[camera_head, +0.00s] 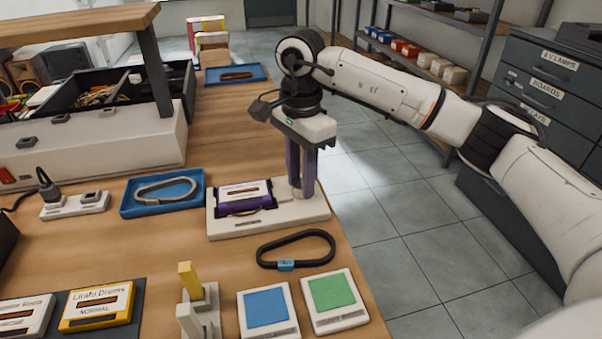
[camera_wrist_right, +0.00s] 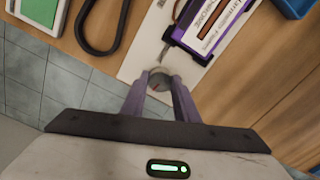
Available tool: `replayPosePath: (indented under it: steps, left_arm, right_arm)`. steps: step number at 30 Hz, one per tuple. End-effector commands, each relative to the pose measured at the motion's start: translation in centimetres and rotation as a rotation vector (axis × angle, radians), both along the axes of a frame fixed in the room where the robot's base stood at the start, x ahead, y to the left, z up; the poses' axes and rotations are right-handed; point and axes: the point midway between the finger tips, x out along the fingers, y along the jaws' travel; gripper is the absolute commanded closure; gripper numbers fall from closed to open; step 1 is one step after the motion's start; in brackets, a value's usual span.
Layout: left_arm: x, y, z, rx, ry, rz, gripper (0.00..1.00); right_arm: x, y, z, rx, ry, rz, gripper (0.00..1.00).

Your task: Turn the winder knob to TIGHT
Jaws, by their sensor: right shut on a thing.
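The winder is a cream base (camera_head: 237,226) on the bench near its right edge, with a purple cassette (camera_head: 243,196) lying in its black holder. My right gripper (camera_head: 301,192) comes down from above at the base's right end. In the right wrist view its purple fingers (camera_wrist_right: 159,92) are closed around the small round grey winder knob (camera_wrist_right: 159,82). The knob's pointer and the TIGHT marking cannot be read, as the fingers cover part of it. In the head view the gripper hides the knob. My left gripper is not in view.
A black band (camera_head: 296,248) lies in front of the winder. Blue (camera_head: 266,309) and green (camera_head: 334,298) pads are at the front edge. A blue tray (camera_head: 130,205) with a grey loop stands left.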

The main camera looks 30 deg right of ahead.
Motion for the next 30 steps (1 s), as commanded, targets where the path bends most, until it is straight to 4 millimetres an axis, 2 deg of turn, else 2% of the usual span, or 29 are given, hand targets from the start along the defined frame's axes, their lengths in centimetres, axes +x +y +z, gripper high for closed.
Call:
replayPosePath:
  steps: [21, 30]
  left_arm:
    - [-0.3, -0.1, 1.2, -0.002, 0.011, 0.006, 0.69]
    - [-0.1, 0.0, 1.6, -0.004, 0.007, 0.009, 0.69]
  right_arm:
    - [0.0, 0.0, 0.2, 0.0, -0.003, -0.673, 0.95]
    - [0.1, 0.0, 0.2, 0.001, -0.003, -0.89, 0.95]
